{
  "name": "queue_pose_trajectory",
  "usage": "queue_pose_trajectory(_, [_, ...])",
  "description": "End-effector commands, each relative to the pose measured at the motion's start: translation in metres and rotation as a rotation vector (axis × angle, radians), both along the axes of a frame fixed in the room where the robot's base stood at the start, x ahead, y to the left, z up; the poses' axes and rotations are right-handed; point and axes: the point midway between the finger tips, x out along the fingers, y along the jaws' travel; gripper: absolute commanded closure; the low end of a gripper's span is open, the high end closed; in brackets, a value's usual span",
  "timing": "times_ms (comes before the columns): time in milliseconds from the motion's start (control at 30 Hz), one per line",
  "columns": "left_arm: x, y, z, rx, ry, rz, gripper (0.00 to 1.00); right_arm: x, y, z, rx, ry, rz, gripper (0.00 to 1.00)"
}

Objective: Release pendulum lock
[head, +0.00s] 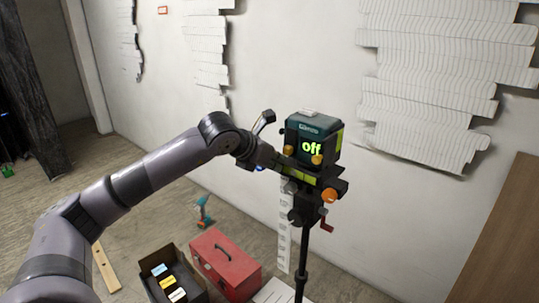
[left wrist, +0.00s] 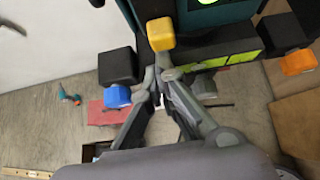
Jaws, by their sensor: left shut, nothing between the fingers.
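A dark teal device (head: 318,138) with a green "off" on its face stands on a black tripod (head: 303,265). Yellow-orange knobs (head: 317,160) sit on its front, and a larger orange knob (head: 329,195) is at its lower right. My left gripper (head: 279,164) is at the device's left side, shut and empty. In the left wrist view the closed fingertips (left wrist: 158,76) are just below a yellow knob (left wrist: 160,34); I cannot tell whether they touch. A blue-capped part (left wrist: 118,96) is left of the fingers. I cannot tell which part is the pendulum lock. My right gripper is out of view.
A red toolbox (head: 225,264), a black box (head: 172,274) with labelled items and a teal drill (head: 204,211) are on the floor. A wall with layered white reliefs (head: 440,75) stands behind. A brown board (head: 505,240) is at the right.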

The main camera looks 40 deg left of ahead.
Motion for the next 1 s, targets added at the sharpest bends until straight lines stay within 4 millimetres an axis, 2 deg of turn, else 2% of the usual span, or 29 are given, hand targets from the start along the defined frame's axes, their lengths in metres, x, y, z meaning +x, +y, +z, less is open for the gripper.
queue_pose_trajectory(367, [0.002,-0.001,-0.001,0.000,0.000,-0.001,1.00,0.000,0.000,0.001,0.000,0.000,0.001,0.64])
queue_pose_trajectory(467, [0.002,-0.001,0.008,0.000,-0.003,-0.001,1.00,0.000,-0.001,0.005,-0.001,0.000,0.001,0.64])
queue_pose_trajectory(667, [0.002,-0.001,0.040,0.000,-0.004,-0.001,1.00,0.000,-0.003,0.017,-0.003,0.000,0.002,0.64])
queue_pose_trajectory(1000, [0.002,-0.001,0.044,0.000,-0.008,-0.001,1.00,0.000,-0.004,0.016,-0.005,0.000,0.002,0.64])
